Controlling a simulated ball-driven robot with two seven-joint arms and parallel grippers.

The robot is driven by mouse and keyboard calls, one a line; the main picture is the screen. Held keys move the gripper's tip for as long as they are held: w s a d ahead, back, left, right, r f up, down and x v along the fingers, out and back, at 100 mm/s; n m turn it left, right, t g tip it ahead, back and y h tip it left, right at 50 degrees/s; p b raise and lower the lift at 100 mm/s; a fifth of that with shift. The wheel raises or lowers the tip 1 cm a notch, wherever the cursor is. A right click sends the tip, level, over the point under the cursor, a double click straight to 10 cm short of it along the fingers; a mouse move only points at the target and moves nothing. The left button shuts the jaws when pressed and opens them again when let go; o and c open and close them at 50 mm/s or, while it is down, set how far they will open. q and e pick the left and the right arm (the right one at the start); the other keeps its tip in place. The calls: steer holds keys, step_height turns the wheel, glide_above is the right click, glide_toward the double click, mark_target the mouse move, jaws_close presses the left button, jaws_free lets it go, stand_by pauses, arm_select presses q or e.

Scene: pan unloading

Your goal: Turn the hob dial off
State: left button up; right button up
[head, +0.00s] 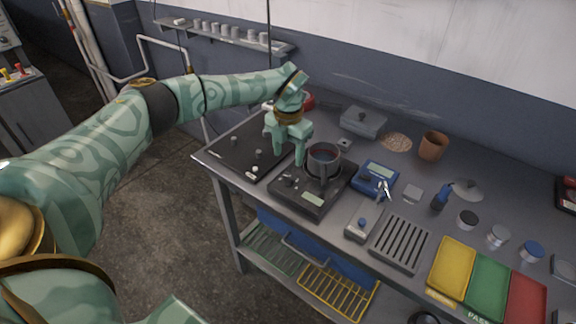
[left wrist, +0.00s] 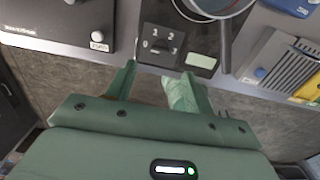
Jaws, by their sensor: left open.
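The hob (head: 306,199) is a dark box near the table's front edge, with a small display. A dark pan (head: 323,165) with liquid stands on it; part of the pan (left wrist: 228,32) and its handle show in the left wrist view. The hob's dial panel (left wrist: 161,44), marked with numbers, shows there left of the display (left wrist: 200,60). The dial's exact setting is too small to tell. My left gripper (head: 288,148) is open and empty above the hob's left side. In the left wrist view its fingertips (left wrist: 158,68) lie just below the dial panel, apart from it. My right gripper is not in view.
A black plate with small knobs (head: 243,151) lies left of the hob. A blue meter (head: 376,178), a slotted grey rack (head: 400,243) and yellow, green and red trays (head: 487,286) are to the right. A brown cup (head: 432,146) and a grey lidded box (head: 362,122) stand behind.

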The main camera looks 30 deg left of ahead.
arm_select(q)
step_height(320, 180, up, 8)
steer(key=shift+p, duration=0.35)
